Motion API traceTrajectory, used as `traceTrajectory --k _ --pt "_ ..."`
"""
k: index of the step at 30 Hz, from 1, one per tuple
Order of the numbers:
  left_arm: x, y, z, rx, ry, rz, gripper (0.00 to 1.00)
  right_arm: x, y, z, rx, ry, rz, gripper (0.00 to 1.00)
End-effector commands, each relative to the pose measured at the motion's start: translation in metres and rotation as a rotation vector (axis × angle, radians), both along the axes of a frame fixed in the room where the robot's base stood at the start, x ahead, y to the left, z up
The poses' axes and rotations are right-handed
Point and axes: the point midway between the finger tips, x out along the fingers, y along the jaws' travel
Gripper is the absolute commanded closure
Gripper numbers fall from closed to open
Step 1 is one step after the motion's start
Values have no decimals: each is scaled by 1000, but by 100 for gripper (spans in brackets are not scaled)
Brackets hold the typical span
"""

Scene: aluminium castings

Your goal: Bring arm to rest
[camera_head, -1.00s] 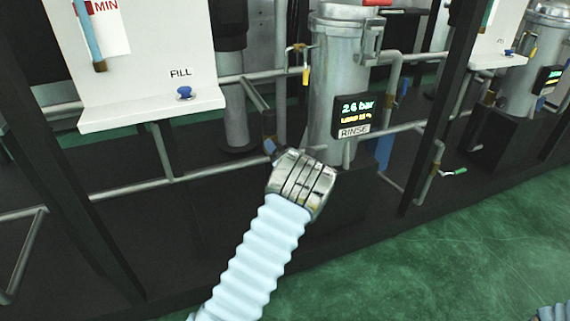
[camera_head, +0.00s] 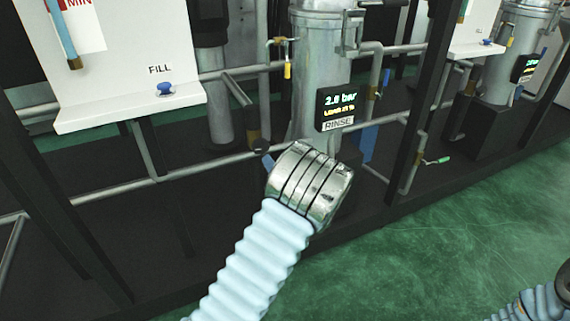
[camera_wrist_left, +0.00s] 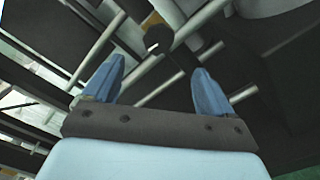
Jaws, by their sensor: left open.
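My left arm (camera_head: 255,255) comes in from the bottom left in the head view, its silver banded wrist (camera_head: 312,185) in front of the rinse vessel's base. Only a blue fingertip shows past the wrist there, so most of my left gripper is hidden. In the left wrist view both blue fingers of my left gripper (camera_wrist_left: 157,82) stand apart with nothing between them. A dark knob-like part with a brass piece (camera_wrist_left: 156,36) shows beyond the fingertips. Part of my right arm (camera_head: 540,305) shows at the bottom right corner; its gripper is out of view.
A metal vessel (camera_head: 320,75) carries a display (camera_head: 340,108) reading 2.0 bar above a RINSE label. A white FILL panel (camera_head: 125,105) with a blue knob (camera_head: 165,89) stands left. Pipes and dark posts surround them. Green floor (camera_head: 430,250) is clear at lower right.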

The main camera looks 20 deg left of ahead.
Motion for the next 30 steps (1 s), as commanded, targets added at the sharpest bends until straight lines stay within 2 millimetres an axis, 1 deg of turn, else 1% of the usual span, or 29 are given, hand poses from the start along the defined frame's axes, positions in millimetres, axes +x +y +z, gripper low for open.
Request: traceTrajectory --k 5,8,11,12,14,15,17,18,20,21,23,24,25,26,27,29,30 --pt "0 0 -1 -2 1 1 15 0 0 0 0 0 0 100" --pt "-7 5 -14 -48 12 29 15 0 0 0 0 0 0 100" --pt "-30 17 -53 -195 40 118 15 0 0 0 0 0 0 100" --pt "-45 22 -75 -281 52 176 15 0 0 0 0 0 0 100" --pt "-75 26 -114 -435 66 287 15 0 0 0 0 0 0 100" --pt "-98 25 -141 -549 68 376 15 0 0 0 0 0 0 100" --pt "-134 17 -180 -721 61 523 15 0 0 0 0 0 0 100" --pt "-160 8 -203 -834 46 633 15 0 0 0 0 0 0 100" --pt "-198 -11 -235 -1001 9 818 15 0 0 0 0 0 0 100" --pt "-223 -29 -253 -1112 -30 956 15 0 0 0 0 0 0 100" --pt "-258 -62 -275 -1269 -113 1190 15 0 0 0 0 0 0 100" --pt "-279 -88 -286 -1371 -192 1372 15 0 0 0 0 0 0 100" --pt "-294 -110 -293 -1439 -268 1523 15 0 0 0 0 0 0 100" --pt "-305 -131 -296 -1500 -360 1682 15 0 0 0 0 0 0 100" --pt "-314 -156 -299 -1555 -495 1883 15 0 0 0 0 0 0 100" --pt "-318 -185 -298 -1591 -716 2153 15 0 0 0 0 0 0 100" --pt "-318 -198 -296 -1587 -865 2306 15 0 0 0 0 0 0 100"
